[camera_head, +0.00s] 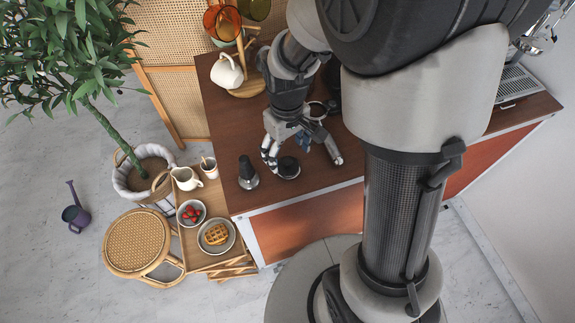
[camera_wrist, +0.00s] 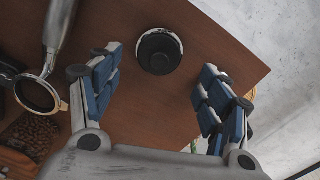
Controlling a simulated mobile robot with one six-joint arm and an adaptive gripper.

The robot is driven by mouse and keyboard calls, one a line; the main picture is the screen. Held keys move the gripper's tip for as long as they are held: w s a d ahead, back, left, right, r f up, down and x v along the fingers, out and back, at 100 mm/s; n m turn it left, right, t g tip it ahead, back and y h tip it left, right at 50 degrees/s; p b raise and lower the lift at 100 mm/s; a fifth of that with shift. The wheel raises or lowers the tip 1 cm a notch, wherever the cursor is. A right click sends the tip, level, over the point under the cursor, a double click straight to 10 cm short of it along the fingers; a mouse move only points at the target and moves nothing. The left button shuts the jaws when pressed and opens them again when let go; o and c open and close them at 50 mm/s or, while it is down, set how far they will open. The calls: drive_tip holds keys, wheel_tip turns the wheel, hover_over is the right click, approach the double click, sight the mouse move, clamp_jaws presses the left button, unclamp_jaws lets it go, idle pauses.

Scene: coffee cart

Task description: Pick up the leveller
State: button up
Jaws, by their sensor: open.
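The leveller is a short, round, black piece with a pale metal rim (camera_head: 288,168), standing on the brown counter near its front edge. In the wrist view the leveller (camera_wrist: 159,52) shows from above, centred between the fingers and slightly beyond the tips. My gripper (camera_head: 304,160) is open, fingers spread and pointing down, one finger to each side of the leveller. In the wrist view my gripper (camera_wrist: 160,66) holds nothing, and bare counter shows between fingers and leveller. I cannot tell the exact height of the fingertips.
A black-handled tamper (camera_head: 248,174) stands close left of the leveller. A portafilter (camera_wrist: 38,92) and coffee beans (camera_wrist: 28,135) lie on the left in the wrist view. A mug stand (camera_head: 248,85) stands behind. The counter (camera_head: 225,130) ends close by; a low tray table (camera_head: 212,262) stands beyond its left edge.

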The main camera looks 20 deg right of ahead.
sight(288, 161)
wheel_tip(288, 161, down, 5)
drive_tip(key=shift+d+f+b, duration=0.1)
drive_tip(key=shift+b, duration=1.1)
drive_tip(key=c, duration=1.2)
